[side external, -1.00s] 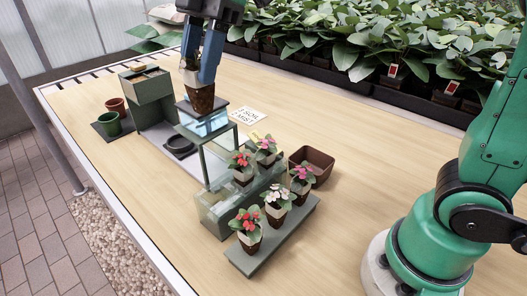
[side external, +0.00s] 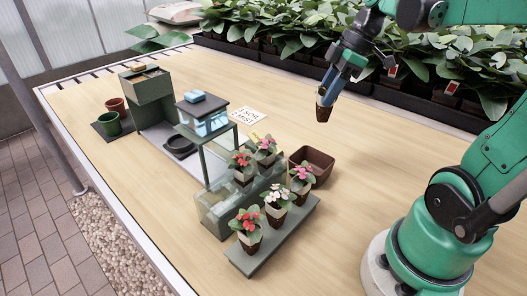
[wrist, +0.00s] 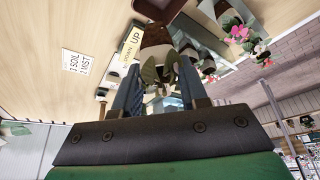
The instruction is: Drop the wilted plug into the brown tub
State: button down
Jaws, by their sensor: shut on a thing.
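My gripper (side external: 331,84) is shut on the wilted plug (side external: 323,112), a brown soil plug with a pale band, held above the table. In the wrist view the plug (wrist: 156,36) sits between the fingers with drooping olive leaves. The brown tub (side external: 318,158) is an open square container on the table, behind and right of the flowering plugs. The held plug is above and apart from it. Part of the tub (wrist: 158,8) shows at the top of the wrist view. Its inside looks empty in the side view.
Leafy plants line the back edge.

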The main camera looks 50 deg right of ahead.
aim_at(326, 115)
jog(key=shift+f, duration=2.85)
jog(key=shift+c, duration=1.9)
grip_release()
jog(key=shift+r, duration=0.15)
jog(key=shift+v, duration=2.75)
